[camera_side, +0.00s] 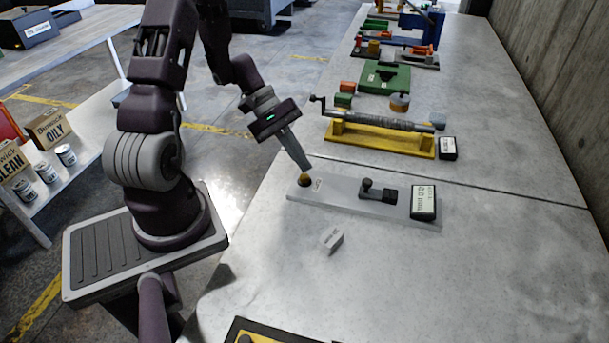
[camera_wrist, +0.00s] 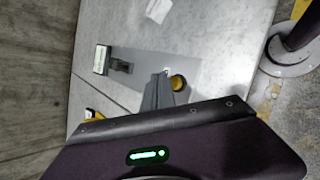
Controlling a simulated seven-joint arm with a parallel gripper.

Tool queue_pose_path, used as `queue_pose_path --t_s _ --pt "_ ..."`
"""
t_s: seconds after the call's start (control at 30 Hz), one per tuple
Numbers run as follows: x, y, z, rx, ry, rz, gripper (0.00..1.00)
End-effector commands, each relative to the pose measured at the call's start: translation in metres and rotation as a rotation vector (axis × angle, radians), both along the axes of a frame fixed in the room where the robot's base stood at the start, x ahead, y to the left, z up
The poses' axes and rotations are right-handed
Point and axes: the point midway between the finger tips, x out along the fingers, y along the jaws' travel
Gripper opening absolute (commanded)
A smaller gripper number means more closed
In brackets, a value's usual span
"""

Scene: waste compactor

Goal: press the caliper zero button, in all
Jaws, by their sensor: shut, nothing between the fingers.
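The caliper station is a grey plate (camera_side: 345,199) on the table; it also shows in the wrist view (camera_wrist: 184,66). A round amber-brown button (camera_side: 304,181) sits at its left end, and looks yellow in the wrist view (camera_wrist: 179,83). A dark caliper block (camera_side: 378,192) and a display (camera_side: 424,202) reading in mm are at the other end; the digits are too small to read surely. My gripper (camera_side: 306,169) is shut and empty, pointing down with its tips right at the button. I cannot tell whether they touch it. In the wrist view the fingers (camera_wrist: 158,94) are beside the button.
A small white block (camera_side: 332,240) lies in front of the plate. Behind it stand a yellow roller stand (camera_side: 378,140) with its own display (camera_side: 447,148) and a green fixture (camera_side: 384,77). A black-and-yellow item (camera_side: 262,333) is at the bottom edge. The table around the white block is clear.

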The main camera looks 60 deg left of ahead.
Motion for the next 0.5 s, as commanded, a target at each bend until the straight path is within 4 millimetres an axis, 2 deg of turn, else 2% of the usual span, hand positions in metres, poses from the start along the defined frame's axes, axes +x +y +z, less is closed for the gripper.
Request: queue_pose_path --t_s 0.27,0.5 --pt "0.000 0.000 0.002 0.000 -0.001 -0.001 0.00" --pt "0.000 0.000 0.026 0.002 -0.002 -0.001 0.00"
